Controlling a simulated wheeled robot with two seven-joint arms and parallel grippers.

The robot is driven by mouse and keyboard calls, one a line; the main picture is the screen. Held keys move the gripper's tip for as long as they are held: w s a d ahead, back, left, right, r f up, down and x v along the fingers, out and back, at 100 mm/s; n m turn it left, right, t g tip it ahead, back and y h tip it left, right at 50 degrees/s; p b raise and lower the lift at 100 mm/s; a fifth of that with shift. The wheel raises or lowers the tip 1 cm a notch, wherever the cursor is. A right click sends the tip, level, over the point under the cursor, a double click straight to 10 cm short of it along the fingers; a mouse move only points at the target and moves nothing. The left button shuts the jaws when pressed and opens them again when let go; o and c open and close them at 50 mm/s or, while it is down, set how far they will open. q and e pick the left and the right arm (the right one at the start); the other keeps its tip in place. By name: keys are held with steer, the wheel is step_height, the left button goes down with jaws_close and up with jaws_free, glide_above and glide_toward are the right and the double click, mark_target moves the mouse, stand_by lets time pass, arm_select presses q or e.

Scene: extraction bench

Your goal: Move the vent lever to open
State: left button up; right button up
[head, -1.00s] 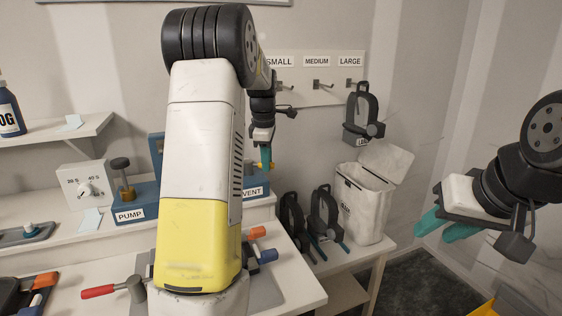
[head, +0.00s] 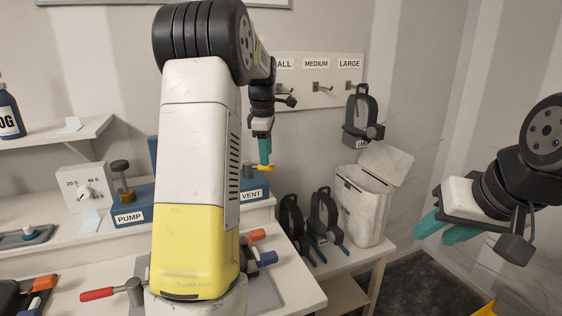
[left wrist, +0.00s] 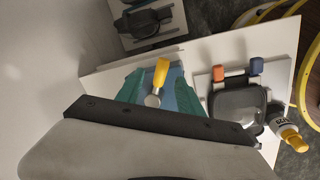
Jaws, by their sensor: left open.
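The vent lever has a yellow handle (head: 264,168) above the blue block with the VENT label (head: 251,194), behind my left arm in the head view. In the left wrist view the yellow handle (left wrist: 161,72) points away from a round silver pivot (left wrist: 153,101). My left gripper (head: 265,150) points down at the lever. In the left wrist view its open teal fingers (left wrist: 158,84) stand on either side of the lever; whether either touches it is unclear. My right gripper (head: 434,231) hangs at the right, its teal fingers apart and empty, far from the lever.
A red-handled tool (head: 98,294) lies in front. Black masks (head: 325,215) and a white bin (head: 362,205) stand to the right. Hooks line the back wall.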

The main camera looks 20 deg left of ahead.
arm_select(q)
steer(key=shift+s+r, duration=0.2)
steer(key=shift+r, duration=0.75)
steer(key=shift+s+r, duration=0.2)
steer(key=shift+r, duration=0.75)
